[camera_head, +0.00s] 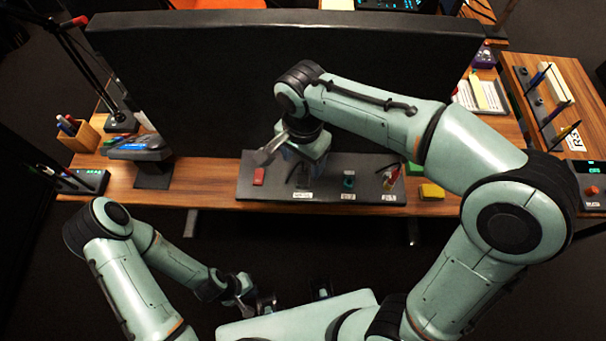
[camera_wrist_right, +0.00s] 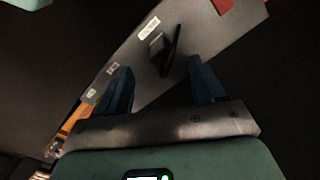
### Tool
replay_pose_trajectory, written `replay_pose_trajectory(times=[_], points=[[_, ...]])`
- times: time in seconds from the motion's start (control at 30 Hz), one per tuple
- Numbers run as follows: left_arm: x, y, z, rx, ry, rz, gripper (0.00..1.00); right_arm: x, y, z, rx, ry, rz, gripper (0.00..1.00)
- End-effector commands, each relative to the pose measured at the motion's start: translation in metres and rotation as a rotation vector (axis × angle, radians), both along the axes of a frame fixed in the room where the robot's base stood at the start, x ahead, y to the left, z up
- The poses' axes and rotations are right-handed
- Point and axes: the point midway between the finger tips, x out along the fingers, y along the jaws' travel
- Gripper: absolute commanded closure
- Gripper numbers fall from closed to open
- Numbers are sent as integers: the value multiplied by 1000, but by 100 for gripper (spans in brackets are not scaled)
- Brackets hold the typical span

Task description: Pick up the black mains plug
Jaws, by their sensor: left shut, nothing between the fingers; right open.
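The grey panel (camera_head: 222,188) lies on the wooden desk. A small dark item, which looks like the black mains plug, is on it behind a white label in the right wrist view (camera_wrist_right: 166,50). In the head view it is mostly hidden in shadow under my right gripper (camera_head: 303,163). My right gripper is open and empty above the panel. Its two blue fingers (camera_wrist_right: 162,84) are spread, with the plug beyond the fingertips, apart from them. My left gripper (camera_head: 258,302) is shut and empty, low in front of the desk.
A red block (camera_head: 258,176) is left of the plug on the panel; a green-topped item (camera_head: 348,181) and a red-and-yellow item (camera_head: 390,180) are to the right. A yellow block (camera_head: 431,191) sits beside the panel. A large black screen (camera_head: 200,85) stands behind.

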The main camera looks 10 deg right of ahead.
Motion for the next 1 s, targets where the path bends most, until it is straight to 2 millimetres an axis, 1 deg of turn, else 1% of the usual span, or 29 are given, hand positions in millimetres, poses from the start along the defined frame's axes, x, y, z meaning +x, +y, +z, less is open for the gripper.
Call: replay_pose_trajectory(times=[0.17,0.4,0.5,0.7,0.73,0.77,0.8,0.87,0.9,1.0], points=[[0,0,-1,0,0,0,100,0,-1,-14,-2,4,0,32],[-2,0,-4,0,1,0,100,2,-2,-49,-1,3,0,32],[-2,0,-4,0,2,-1,100,2,-2,-55,0,1,-1,32],[-2,0,-4,0,2,-1,100,2,-2,-55,1,-1,-1,32],[-2,0,-4,0,2,-1,100,2,-2,-55,1,-1,-1,35],[-2,0,-4,0,2,-1,100,2,-2,-55,1,-1,0,45],[-2,0,-4,0,2,-1,100,2,-2,-55,1,-1,0,58],[-2,0,-4,0,2,-1,100,2,-2,-55,1,-1,0,77],[-2,0,-4,0,2,-1,100,2,-2,-55,1,-1,0,86],[-2,0,-4,0,2,-1,100,2,-2,-55,1,-1,0,86]])
